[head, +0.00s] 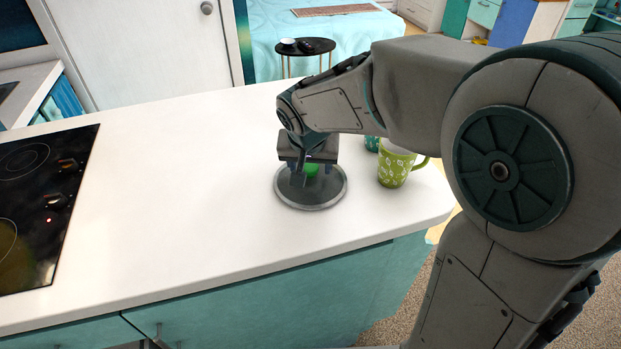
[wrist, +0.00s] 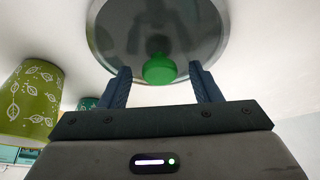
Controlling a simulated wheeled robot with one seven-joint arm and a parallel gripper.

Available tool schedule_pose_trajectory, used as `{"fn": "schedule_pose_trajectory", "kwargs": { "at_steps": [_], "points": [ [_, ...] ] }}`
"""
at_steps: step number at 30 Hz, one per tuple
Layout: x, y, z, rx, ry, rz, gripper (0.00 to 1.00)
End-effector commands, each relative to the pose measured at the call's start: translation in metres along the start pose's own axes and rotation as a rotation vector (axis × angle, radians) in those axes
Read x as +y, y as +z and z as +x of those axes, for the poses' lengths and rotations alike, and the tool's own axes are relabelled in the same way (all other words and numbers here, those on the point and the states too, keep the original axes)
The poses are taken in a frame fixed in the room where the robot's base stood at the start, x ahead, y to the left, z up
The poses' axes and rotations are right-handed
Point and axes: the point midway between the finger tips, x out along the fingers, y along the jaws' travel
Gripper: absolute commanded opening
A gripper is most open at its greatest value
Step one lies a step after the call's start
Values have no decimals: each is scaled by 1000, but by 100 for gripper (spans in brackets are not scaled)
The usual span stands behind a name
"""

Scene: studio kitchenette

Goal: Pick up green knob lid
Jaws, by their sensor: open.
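The lid (head: 325,197) is a round grey disc with a green knob (head: 311,169), lying on the white counter. In the wrist view the grey lid (wrist: 208,30) fills the top middle, and its green knob (wrist: 159,70) shows between the fingertips. My gripper (head: 305,170) is over the lid, pointing down at the knob. In the wrist view my gripper (wrist: 160,75) is open, with one finger on each side of the knob. Gaps show between the fingers and the knob. Part of the lid is hidden by my gripper in the head view.
A green patterned mug (head: 393,169) stands close to the right of the lid, with a teal cup (head: 371,144) partly hidden behind it. A black cooktop (head: 40,200) is at the left. The counter (head: 190,180) between cooktop and lid is clear.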

Motion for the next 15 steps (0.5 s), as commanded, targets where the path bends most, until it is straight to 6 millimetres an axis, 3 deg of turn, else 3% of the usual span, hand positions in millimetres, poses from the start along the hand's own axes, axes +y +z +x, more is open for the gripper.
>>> {"fn": "schedule_pose_trajectory", "kwargs": {
  "at_steps": [7,13,15],
  "points": [
    [0,0,1,1,0,0,55],
    [0,0,1,1,0,-1,0],
    [0,0,1,2,-1,-1,0]
  ]
}}
